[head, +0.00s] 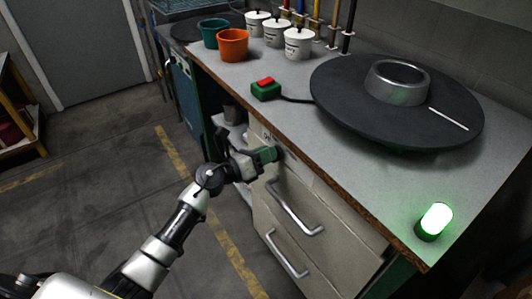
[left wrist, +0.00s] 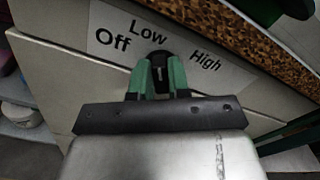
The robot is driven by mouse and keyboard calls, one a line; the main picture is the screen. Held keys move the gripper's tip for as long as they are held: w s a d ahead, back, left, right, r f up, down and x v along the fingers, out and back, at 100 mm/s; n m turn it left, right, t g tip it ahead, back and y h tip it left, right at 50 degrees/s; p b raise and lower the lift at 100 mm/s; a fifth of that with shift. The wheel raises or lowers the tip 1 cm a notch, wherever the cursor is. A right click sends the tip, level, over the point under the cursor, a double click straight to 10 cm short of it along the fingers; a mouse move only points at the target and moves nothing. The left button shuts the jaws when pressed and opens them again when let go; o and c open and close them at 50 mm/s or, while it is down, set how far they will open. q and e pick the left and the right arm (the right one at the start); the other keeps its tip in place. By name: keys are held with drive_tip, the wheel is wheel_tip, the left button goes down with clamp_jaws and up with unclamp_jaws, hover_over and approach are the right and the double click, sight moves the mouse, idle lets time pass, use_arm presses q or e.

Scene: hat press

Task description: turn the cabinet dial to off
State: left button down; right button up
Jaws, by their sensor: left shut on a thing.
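The cabinet dial (left wrist: 159,58) is a small black round knob on the upper front panel of the cabinet. A label plate (left wrist: 103,42) around it reads Off at the left, Low above and High at the right. A short pale mark shows on the dial, but I cannot tell surely which word it points to. My left gripper (head: 273,154) reaches the panel just under the counter edge. Its green fingers are shut on the dial, one on each side, as the left wrist view (left wrist: 157,78) shows. In the head view the gripper mostly hides the dial.
The lamp (head: 434,221) on the counter glows green. A drawer handle (head: 296,208) juts out below the panel. The brown counter edge (head: 300,155) overhangs close above my gripper. A red-and-green switch box (head: 266,90) and a black round plate (head: 350,110) stand on top.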

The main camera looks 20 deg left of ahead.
use_arm(q)
drive_tip(key=shift+w+a+f+n+p, duration=0.1)
drive_tip(key=shift+n+p, duration=0.85)
drive_tip(key=shift+n, duration=0.5)
drive_tip(key=shift+a+f+n+p, duration=0.1)
drive_tip(key=shift+n+p, duration=0.9)
drive_tip(key=shift+n, duration=0.4)
drive_tip(key=shift+w+a+f+n+p, duration=0.1)
drive_tip(key=shift+n+p, duration=0.85)
drive_tip(key=shift+n, duration=0.5)
use_arm(e)
drive_tip(key=s+d, duration=0.1)
drive_tip(key=s, duration=0.8)
drive_tip(key=shift+d+r+g, duration=0.15)
drive_tip(key=shift+d+g, duration=0.25)
drive_tip(key=shift+s, duration=0.1)
use_arm(q)
drive_tip(key=c, duration=1.1)
unclamp_jaws()
drive_tip(key=shift+s, duration=0.1)
drive_tip(key=v, duration=1)
drive_tip(key=shift+s+a, duration=0.25)
drive_tip(key=shift+s, duration=0.05)
use_arm(e)
drive_tip(key=shift+f, duration=0.2)
